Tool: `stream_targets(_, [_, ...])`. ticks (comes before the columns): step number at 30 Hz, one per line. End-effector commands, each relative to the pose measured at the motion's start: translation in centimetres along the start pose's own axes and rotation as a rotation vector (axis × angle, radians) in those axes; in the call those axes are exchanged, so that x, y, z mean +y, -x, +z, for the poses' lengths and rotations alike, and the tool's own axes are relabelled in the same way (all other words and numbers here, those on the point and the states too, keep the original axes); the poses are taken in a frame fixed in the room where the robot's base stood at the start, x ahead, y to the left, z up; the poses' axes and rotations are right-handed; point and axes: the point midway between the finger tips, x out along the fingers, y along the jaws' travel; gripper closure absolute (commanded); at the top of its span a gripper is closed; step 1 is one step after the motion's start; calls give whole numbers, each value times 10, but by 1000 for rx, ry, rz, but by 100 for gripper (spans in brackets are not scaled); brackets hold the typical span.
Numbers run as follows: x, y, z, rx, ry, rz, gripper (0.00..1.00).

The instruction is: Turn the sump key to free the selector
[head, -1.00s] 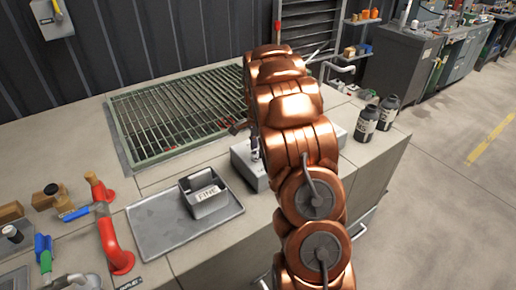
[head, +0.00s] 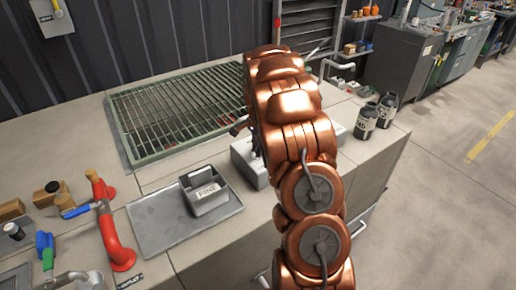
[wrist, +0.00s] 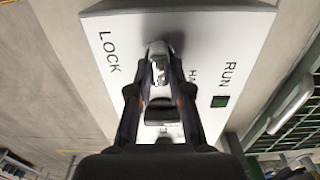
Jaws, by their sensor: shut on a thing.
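In the wrist view, the sump key (wrist: 158,58) is a small metal piece standing on a pale box (wrist: 105,30) marked LOCK and RUN. A third label beginning "HA" is partly hidden. My gripper (wrist: 160,88) is shut on the key, with one finger on each side. A green square (wrist: 220,101) is beside the word RUN. I cannot make out the selector for certain. In the head view, the box (head: 243,160) sits on the bench left of my arm, which hides most of my gripper and the key.
A green-framed grate (head: 128,142) lies behind the box. A tray (head: 160,232) with a grey FINE container (head: 205,192) is to the left. Red pipework (head: 110,235) stands further left. Dark bottles (head: 366,121) stand at the bench's right end.

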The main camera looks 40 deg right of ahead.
Motion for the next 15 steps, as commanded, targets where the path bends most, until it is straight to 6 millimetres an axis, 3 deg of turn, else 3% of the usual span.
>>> stream_targets(15, [-1, -4, 1, -1, 119, -1, 100])
